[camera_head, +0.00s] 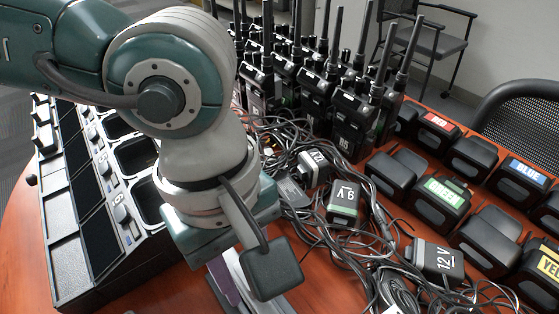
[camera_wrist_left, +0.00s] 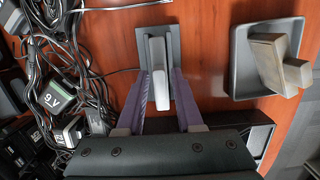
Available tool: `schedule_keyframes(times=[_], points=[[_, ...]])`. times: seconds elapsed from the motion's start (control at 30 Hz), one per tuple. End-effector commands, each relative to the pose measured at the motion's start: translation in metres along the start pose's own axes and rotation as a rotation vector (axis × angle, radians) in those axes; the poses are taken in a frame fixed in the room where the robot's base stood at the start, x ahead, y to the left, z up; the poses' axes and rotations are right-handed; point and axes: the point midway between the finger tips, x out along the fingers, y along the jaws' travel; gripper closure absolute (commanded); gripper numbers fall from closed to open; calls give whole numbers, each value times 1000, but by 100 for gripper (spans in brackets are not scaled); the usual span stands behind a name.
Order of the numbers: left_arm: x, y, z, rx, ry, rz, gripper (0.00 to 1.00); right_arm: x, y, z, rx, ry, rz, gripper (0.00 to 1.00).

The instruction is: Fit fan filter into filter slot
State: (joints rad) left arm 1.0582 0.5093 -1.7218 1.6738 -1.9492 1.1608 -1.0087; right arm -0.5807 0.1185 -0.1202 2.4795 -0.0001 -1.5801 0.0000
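A pale, narrow upright piece (camera_wrist_left: 158,78) stands on a small grey base (camera_wrist_left: 178,38) on the table in the left wrist view; it may be the fan filter, but I cannot tell for sure. My left gripper (camera_wrist_left: 162,84) has its two purple fingers apart, one on each side of this piece, with a visible gap at the right finger. In the head view the left gripper points down at the table, mostly hidden behind its wrist parts; one purple finger (camera_head: 224,279) shows. I cannot make out the filter slot. My right gripper is in neither view.
A grey tray (camera_wrist_left: 240,84) holding a tan block (camera_wrist_left: 270,62) stands right of the gripper in the wrist view. A charger rack (camera_head: 68,262) stands at left in the head view. Tangled cables, power adapters (camera_head: 343,201), radios (camera_head: 353,126) and battery packs (camera_head: 487,238) crowd the right.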

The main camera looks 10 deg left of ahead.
Motion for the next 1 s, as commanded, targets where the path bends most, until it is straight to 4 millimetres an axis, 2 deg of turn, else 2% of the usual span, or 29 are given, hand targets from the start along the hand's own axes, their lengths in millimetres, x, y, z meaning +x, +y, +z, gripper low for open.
schedule_keyframes(times=[0.03, 0.3, 0.8, 1.0], points=[[0, 0, 0, 0, 0, 0, 72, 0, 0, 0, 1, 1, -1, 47], [0, 0, 0, 0, 0, 0, 100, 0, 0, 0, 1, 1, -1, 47], [-1, 0, 0, 0, 0, 0, 100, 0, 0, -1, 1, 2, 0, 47], [-15, 1, 2, 0, 0, 2, 100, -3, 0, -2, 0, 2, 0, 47]])
